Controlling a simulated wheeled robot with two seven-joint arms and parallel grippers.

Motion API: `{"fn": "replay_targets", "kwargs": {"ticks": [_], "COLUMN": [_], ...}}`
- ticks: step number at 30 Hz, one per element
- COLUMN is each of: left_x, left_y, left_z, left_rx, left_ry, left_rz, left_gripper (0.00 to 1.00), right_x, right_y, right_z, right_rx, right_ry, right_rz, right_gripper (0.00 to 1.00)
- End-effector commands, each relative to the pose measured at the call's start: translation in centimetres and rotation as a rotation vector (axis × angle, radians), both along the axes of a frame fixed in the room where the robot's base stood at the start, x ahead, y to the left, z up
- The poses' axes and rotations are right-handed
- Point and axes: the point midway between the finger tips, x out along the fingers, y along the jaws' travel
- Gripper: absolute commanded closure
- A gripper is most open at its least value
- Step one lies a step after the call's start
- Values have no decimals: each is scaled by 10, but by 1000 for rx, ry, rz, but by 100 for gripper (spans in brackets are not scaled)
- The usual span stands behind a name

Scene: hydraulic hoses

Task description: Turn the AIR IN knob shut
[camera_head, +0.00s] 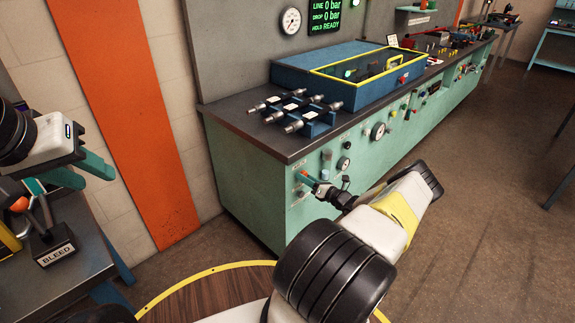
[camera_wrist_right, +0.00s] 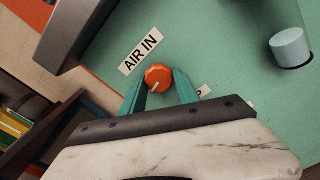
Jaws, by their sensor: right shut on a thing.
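The AIR IN knob is orange with a pale pointer line and sits on the green bench front in the right wrist view (camera_wrist_right: 158,76), below the AIR IN label (camera_wrist_right: 140,52). In the head view the knob (camera_head: 303,173) is small and partly hidden by my right gripper (camera_head: 308,180). The right gripper's teal fingers are shut on the knob, one on each side, in the right wrist view (camera_wrist_right: 160,88). The pointer line slants down to the left there. My left gripper (camera_head: 80,172) hangs at the far left, its teal fingers apart and nothing visible between them.
A pale blue cylindrical knob (camera_wrist_right: 289,47) stands out from the panel to the right. Metal fittings (camera_head: 300,112) and a blue case (camera_head: 300,78) sit on top. A BLEED box (camera_head: 55,252) stands on the left table.

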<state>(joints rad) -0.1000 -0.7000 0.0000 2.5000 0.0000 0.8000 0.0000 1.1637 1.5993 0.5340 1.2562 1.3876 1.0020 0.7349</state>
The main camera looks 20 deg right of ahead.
Motion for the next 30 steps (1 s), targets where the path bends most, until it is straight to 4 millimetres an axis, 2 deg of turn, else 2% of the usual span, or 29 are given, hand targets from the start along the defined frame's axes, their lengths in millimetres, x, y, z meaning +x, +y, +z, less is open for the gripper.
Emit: {"fn": "replay_targets", "kwargs": {"ticks": [30], "left_x": [0], "left_y": [0], "left_z": [0], "left_rx": [0], "left_ry": [0], "left_rz": [0], "left_gripper": [64], "right_x": [1], "right_y": [-6], "right_z": [-1], "right_rx": [-887], "right_ry": [-365], "right_rz": [-1], "right_gripper": [100]}}
